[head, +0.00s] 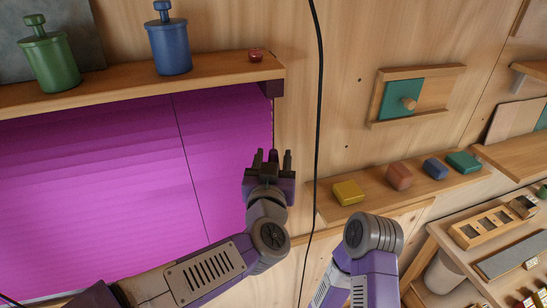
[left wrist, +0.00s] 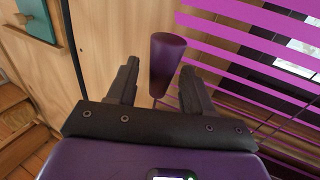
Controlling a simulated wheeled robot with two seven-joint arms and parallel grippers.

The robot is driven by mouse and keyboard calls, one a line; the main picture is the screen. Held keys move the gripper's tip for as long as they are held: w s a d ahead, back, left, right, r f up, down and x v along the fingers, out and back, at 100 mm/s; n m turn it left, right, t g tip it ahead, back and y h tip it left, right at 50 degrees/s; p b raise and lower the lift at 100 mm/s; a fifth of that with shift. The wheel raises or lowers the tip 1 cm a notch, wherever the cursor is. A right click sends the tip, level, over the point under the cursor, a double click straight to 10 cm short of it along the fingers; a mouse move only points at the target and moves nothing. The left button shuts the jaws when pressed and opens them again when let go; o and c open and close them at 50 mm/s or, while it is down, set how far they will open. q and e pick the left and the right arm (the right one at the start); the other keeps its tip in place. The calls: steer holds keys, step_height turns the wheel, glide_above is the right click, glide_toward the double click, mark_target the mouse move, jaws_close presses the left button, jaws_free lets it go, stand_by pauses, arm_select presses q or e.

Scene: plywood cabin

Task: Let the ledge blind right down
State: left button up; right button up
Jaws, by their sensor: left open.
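The magenta slatted blind (head: 95,175) hangs under the wooden ledge (head: 120,82) at the left of the head view. Its lower edge is not clear there. In the left wrist view, its slats (left wrist: 250,45) show at the upper right with gaps between them. A dark purple tapered pull (left wrist: 166,62) shows in that view between the fingers of my left gripper (head: 273,155). The gripper is open, with one finger on either side of the pull and no clear grip on it. In the head view it is at the blind's right edge. My right gripper is out of view.
A green canister (head: 50,62), a blue canister (head: 169,45) and a red button (head: 256,55) are on the ledge. A black cable (head: 319,100) hangs right of my left gripper. A shelf with a yellow block (head: 348,192) and other blocks is farther right.

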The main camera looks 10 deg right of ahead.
arm_select(q)
steer(key=v, duration=0.7)
steer(key=shift+b, duration=0.4)
steer(key=shift+r, duration=0.1)
steer(key=w+a+f+g+y+b, duration=0.1)
steer(key=w+a+f+g+b, duration=0.15)
steer(key=f, duration=1.15)
steer(key=w+a+f+n+g+b, duration=0.15)
steer(key=a+f+b, duration=0.25)
steer(key=f, duration=1.1)
steer(key=w+a+f+g+y+b, duration=0.1)
steer(key=w+a+f+g+b, duration=0.2)
steer(key=f, duration=1.1)
steer(key=s+a+f+n+g+b, duration=0.1)
steer(key=s+a+f+g+b, duration=0.2)
steer(key=s+f, duration=0.4)
steer(key=s+a+f+n+g+b, duration=0.2)
steer(key=s+f, duration=0.5)
steer(key=f, duration=0.8)
steer(key=s+a+f+n+g+b, duration=0.2)
steer(key=s+a+f+g+b, duration=0.2)
steer(key=s+f, duration=0.3)
step_height(320, 180, down, 5)
steer(key=shift+s+a+r+g+h, duration=0.2)
steer(key=shift+g+h, duration=0.1)
steer(key=shift+g, duration=0.1)
